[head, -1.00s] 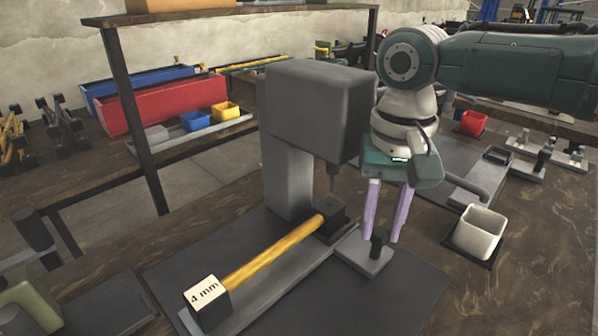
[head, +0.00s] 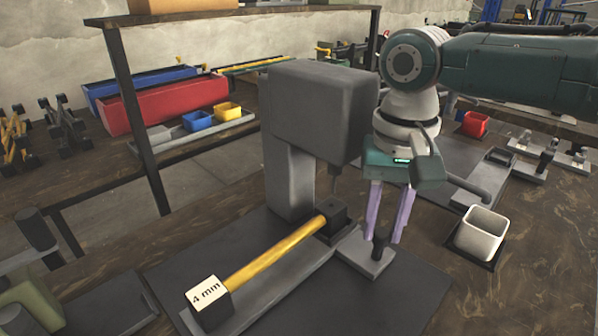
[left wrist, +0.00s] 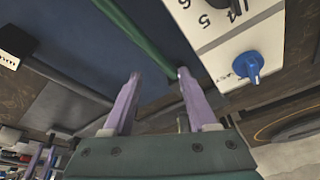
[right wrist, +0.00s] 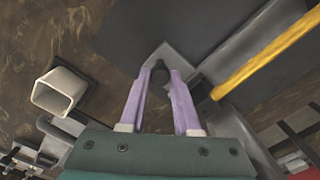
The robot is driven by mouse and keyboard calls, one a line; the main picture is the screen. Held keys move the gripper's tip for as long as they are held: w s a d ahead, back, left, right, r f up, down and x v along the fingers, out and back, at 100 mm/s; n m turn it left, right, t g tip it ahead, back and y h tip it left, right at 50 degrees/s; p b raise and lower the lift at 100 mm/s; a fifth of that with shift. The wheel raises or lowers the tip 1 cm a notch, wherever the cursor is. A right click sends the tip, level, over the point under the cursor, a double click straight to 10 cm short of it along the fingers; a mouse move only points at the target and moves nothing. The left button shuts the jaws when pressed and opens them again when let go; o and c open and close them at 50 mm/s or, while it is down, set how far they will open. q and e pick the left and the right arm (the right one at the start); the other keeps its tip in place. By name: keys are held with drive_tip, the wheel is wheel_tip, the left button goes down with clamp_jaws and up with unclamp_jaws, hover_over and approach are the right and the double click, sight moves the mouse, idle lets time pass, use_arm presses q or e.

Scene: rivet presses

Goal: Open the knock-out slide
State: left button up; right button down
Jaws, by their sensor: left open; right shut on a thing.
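The rivet press (head: 318,110) stands on a dark mat, with a yellow bar (head: 275,250) running from its base to a block marked "4 mm" (head: 207,300). A small grey slide plate (head: 362,258) with an upright dark knob (head: 379,245) lies at the right of the press base. My right gripper (head: 386,238) is shut on the knob from above. The right wrist view shows the knob (right wrist: 159,68) between the fingertips. My left gripper (left wrist: 157,75) is open in the left wrist view, with nothing between its fingers, and is outside the head view.
A white bin (head: 481,233) stands right of my right gripper. Red (head: 165,103) and blue bins sit on the shelf behind, left of the press. In the left wrist view, a green bar (left wrist: 137,35) and a white panel with a blue knob (left wrist: 248,66) lie beyond the fingers.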

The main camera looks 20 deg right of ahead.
drive_tip(key=s+p, duration=0.2)
drive_tip(key=p, duration=0.1)
drive_tip(key=s+d+p, duration=0.1)
drive_tip(key=p, duration=0.2)
drive_tip(key=s+d+r+p, duration=0.1)
drive_tip(key=s+p, duration=0.1)
drive_tip(key=p, duration=0.1)
drive_tip(key=shift+s+d, duration=0.15)
drive_tip(key=shift+s, duration=0.2)
drive_tip(key=s+p, duration=0.1)
drive_tip(key=s, duration=0.1)
drive_tip(key=s+d+p, duration=0.1)
drive_tip(key=s+p, duration=0.1)
drive_tip(key=s+d+p, duration=0.1)
drive_tip(key=s+p, duration=0.1)
drive_tip(key=shift+d+f, duration=0.25)
drive_tip(key=shift+f, duration=0.05)
drive_tip(key=shift+s+d+f, duration=0.1)
drive_tip(key=shift+s, duration=0.1)
drive_tip(key=shift+f, duration=0.15)
drive_tip(key=c, duration=0.6)
unclamp_jaws()
drive_tip(key=shift+c, duration=0.2)
